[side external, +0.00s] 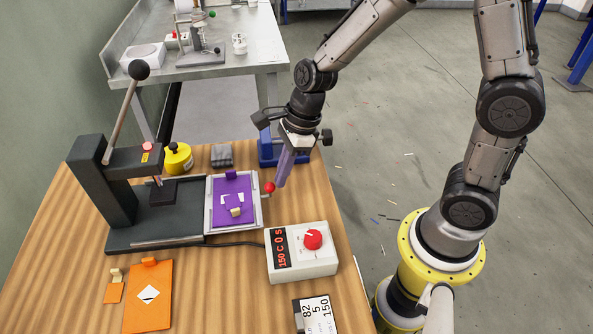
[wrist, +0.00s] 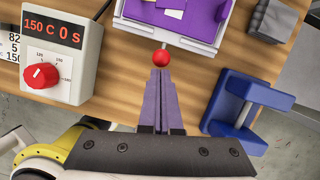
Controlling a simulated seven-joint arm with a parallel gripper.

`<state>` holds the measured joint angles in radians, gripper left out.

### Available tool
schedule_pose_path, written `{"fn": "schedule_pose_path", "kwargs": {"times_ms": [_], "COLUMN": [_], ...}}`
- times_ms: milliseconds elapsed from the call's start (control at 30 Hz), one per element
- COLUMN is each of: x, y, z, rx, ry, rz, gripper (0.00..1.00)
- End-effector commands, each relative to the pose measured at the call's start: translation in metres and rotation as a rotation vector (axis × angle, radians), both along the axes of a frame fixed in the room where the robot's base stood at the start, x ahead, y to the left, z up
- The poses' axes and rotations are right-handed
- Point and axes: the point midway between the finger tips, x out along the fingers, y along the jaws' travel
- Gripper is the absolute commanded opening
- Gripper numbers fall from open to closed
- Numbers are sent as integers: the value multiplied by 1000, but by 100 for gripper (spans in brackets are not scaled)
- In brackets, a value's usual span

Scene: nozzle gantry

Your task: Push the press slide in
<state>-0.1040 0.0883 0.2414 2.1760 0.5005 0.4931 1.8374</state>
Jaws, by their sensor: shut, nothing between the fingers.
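The press slide (side external: 209,224) is a light grey tray pulled out to the right of the dark press (side external: 115,190). It bears a purple plate (side external: 238,186) with a white mark and a small beige piece. A red ball knob (side external: 269,187) is on its right end; in the wrist view the knob (wrist: 161,58) is just ahead of my fingertips. My gripper (side external: 279,184) is shut and empty, with its purple fingers pointing down beside the knob. Whether the fingertips touch the knob I cannot tell. The press lever (side external: 122,108) stands raised.
A white controller (side external: 302,262) with a red dial stands in front of the slide. A blue stand (side external: 268,150) is behind my gripper. An orange plate (side external: 148,300) and a label card (side external: 314,315) lie at the front. A yellow weight (side external: 178,160) stands behind the press.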

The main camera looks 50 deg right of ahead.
Motion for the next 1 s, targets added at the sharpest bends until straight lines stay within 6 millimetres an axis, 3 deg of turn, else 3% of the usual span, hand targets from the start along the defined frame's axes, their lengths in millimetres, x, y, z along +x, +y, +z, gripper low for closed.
{"fn": "schedule_pose_path", "kwargs": {"times_ms": [500, 733, 1000], "x": [77, 94, 99], "y": [77, 94, 99], "z": [-1, 0, 0], "rx": [0, 0, 2], "ry": [0, 1, -2], "rz": [3, 1, -1], "gripper": [0, 0, 0]}}
